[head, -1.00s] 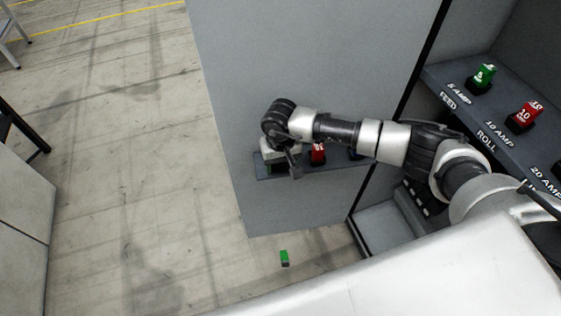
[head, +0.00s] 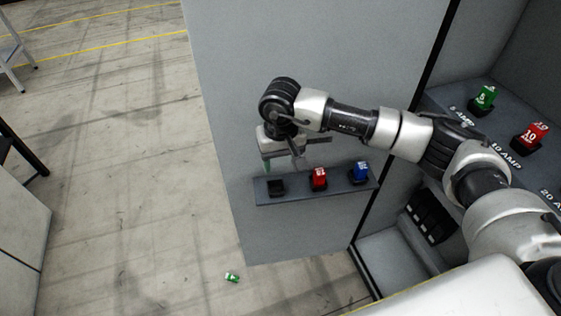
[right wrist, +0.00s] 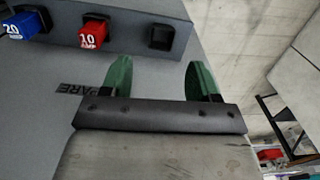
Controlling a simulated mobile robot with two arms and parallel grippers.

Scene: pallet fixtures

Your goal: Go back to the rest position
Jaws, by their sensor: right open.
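My right gripper (head: 283,162) is open and empty, in front of the grey panel just above the small ledge (head: 313,190). In the right wrist view its two green fingers (right wrist: 160,78) stand wide apart with nothing between them. The ledge holds an empty black socket (head: 276,187), a red 10 amp fuse (head: 319,177) and a blue 20 amp fuse (head: 361,171). The right wrist view also shows the empty socket (right wrist: 160,37), red fuse (right wrist: 93,33) and blue fuse (right wrist: 24,24). A green fuse (head: 232,277) lies on the floor. My left gripper is out of view.
A shelf in the cabinet at right holds a green 5 amp fuse (head: 485,96) and a red 10 amp fuse (head: 531,134). The grey panel (head: 310,50) stands close behind my right arm. Open concrete floor (head: 120,150) lies to the left.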

